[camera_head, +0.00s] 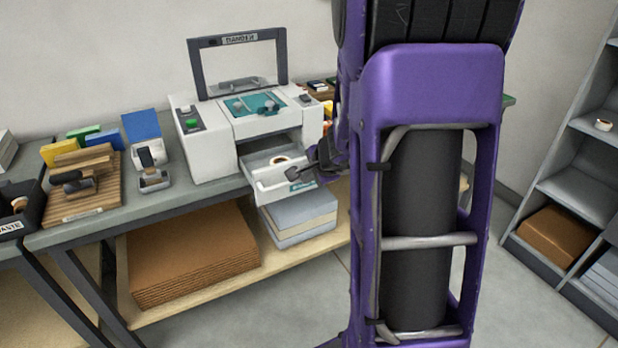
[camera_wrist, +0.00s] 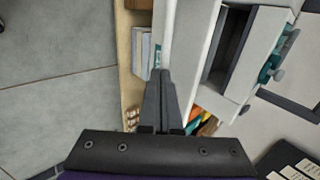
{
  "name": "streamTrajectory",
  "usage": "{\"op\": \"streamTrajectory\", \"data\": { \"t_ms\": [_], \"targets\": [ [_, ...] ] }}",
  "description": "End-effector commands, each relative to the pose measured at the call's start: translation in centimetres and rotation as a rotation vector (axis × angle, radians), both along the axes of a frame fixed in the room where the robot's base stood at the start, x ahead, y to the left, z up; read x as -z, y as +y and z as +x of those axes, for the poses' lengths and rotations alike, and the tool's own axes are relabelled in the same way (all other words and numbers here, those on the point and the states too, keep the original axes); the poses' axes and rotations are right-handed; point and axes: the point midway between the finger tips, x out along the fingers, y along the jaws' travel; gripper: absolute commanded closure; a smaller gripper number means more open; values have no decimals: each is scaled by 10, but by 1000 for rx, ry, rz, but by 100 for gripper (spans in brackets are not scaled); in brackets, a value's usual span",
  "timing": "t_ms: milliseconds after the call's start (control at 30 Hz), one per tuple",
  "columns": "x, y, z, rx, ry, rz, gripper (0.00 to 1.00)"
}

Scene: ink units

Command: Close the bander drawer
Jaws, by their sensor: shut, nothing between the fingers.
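The bander (camera_head: 207,137) is a white machine on the grey bench with a grey frame sign above it. Its drawer (camera_head: 272,190) is pulled out at the lower front, with a small roll (camera_head: 280,160) inside. My gripper (camera_head: 318,163) is shut and empty, close to the right end of the drawer front. In the wrist view, the shut fingers (camera_wrist: 161,76) lie at the white drawer front (camera_wrist: 169,30). I cannot tell whether they touch it. The bander's body (camera_wrist: 258,45) shows to the right there. My purple arm hides the bench to the right in the head view.
A wooden board with a tool (camera_head: 95,187) and a small grey device (camera_head: 150,160) stand left of the bander. Cardboard sheets (camera_head: 190,255) and a grey stack (camera_head: 300,217) lie on the lower shelf. A shelf unit (camera_head: 580,190) stands far right. Open floor shows in front.

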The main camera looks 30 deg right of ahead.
Motion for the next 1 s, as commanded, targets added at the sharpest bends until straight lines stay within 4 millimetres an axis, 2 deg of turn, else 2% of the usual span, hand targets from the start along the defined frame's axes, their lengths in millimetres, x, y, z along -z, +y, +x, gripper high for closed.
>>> {"op": "streamTrajectory", "data": {
  "t_ms": [167, 600, 800, 1000],
  "targets": [
    [-1, 1, 27, -3, 1, -1, 100],
    [-3, 4, 121, -2, 1, -1, 100],
    [-2, 5, 147, -1, 1, -2, 100],
    [-1, 5, 158, 0, 0, -1, 100]
  ]
}}
